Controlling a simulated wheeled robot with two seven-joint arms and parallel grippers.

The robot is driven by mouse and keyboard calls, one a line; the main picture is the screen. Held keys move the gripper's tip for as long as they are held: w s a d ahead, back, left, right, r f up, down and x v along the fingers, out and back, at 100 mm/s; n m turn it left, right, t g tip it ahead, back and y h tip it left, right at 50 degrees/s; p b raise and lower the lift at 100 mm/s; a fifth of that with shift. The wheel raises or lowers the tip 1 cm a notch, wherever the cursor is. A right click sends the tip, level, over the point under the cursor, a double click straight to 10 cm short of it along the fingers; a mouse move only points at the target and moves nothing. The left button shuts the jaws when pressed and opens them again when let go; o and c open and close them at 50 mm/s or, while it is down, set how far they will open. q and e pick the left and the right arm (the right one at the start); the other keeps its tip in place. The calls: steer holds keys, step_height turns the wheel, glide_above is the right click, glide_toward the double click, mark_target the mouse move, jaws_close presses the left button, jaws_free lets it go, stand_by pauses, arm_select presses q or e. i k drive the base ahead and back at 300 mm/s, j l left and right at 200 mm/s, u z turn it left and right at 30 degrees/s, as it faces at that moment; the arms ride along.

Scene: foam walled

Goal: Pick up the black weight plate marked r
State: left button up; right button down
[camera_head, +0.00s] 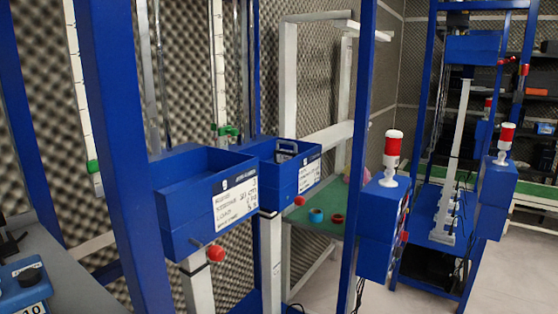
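I cannot make out a black weight plate marked r in the head view. A small round black piece (31,276) sits on a blue block with a white label reading "10" at the lower left; I see no r on it. Neither of my grippers is in view.
Two open blue bins (190,195) (268,158) with white labels hang on blue and white frames in the middle. A green table (328,221) behind holds small blue and red rings. Grey floor (520,270) is clear at the lower right.

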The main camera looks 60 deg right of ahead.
mark_target(281, 156)
steer(key=z, duration=1.5)
steer(key=i+l, duration=0.1)
steer(key=l, duration=0.85)
steer(key=i+z, duration=0.05)
